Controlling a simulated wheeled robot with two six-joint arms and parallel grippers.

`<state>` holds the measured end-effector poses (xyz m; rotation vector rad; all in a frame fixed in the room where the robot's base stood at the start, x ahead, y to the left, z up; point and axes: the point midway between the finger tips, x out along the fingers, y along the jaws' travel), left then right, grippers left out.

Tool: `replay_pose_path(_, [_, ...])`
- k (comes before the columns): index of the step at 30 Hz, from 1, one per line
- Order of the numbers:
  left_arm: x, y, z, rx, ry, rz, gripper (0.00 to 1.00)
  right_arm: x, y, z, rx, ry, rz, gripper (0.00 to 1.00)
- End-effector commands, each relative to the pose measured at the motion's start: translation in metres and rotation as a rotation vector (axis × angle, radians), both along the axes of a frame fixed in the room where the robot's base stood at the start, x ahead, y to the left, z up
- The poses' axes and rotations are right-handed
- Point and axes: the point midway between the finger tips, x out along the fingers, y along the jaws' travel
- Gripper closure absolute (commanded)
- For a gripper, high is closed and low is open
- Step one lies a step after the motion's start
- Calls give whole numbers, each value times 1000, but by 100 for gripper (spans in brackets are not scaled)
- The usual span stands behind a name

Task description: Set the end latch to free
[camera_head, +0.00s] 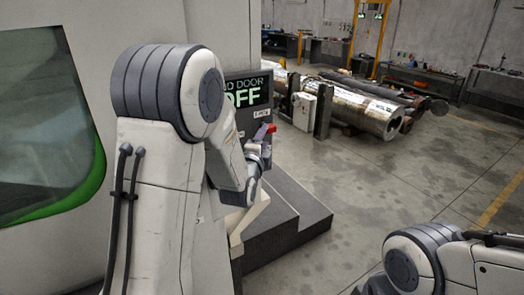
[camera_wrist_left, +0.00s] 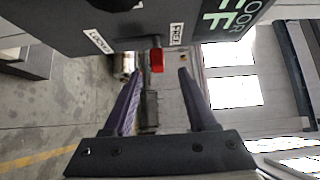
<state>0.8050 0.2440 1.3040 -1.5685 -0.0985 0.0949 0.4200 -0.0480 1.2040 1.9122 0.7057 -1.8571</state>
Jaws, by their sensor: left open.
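The end latch shows in the left wrist view as a red-tipped lever (camera_wrist_left: 157,60) at the edge of a dark panel, between a "LOCKED" label and a "FREE" label, closer to "FREE". Its exact setting I cannot tell. In the head view its red tip (camera_head: 272,128) shows beside the panel. My left gripper (camera_wrist_left: 160,72) is open, its two purple-grey fingers on either side of the red tip in the picture; contact is not clear. In the head view the left gripper (camera_head: 263,133) is at the panel, partly hidden by its arm. My right gripper is out of view.
A display panel (camera_head: 249,92) reading "OFF" sits on the machine beside my left arm. A dark stepped block (camera_head: 285,220) stands below. Large metal cylinders (camera_head: 350,107) lie on the floor behind. The floor at the right is mostly open.

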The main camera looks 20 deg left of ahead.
Motion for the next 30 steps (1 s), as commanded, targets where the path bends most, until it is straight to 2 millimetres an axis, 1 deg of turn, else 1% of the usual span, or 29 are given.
replay_pose_path(1, [-7, -1, -2, 0, -2, 0, 43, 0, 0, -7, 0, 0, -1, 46])
replay_pose_path(3, [-15, -2, -1, 0, -2, 0, 43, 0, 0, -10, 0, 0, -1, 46])
replay_pose_path(7, [-23, -3, 0, 0, -1, 0, 43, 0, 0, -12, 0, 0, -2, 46])
replay_pose_path(21, [-25, -3, 1, 0, 0, 0, 43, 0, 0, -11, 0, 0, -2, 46])
replay_pose_path(23, [-25, -5, -1, -9, 5, -5, 43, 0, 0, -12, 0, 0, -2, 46])
replay_pose_path(26, [-26, -22, -10, -74, 54, -35, 43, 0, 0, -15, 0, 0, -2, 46])
replay_pose_path(29, [-35, -57, -31, -213, 170, -87, 43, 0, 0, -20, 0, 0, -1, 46])
replay_pose_path(30, [-42, -75, -41, -286, 235, -107, 43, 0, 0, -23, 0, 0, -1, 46])
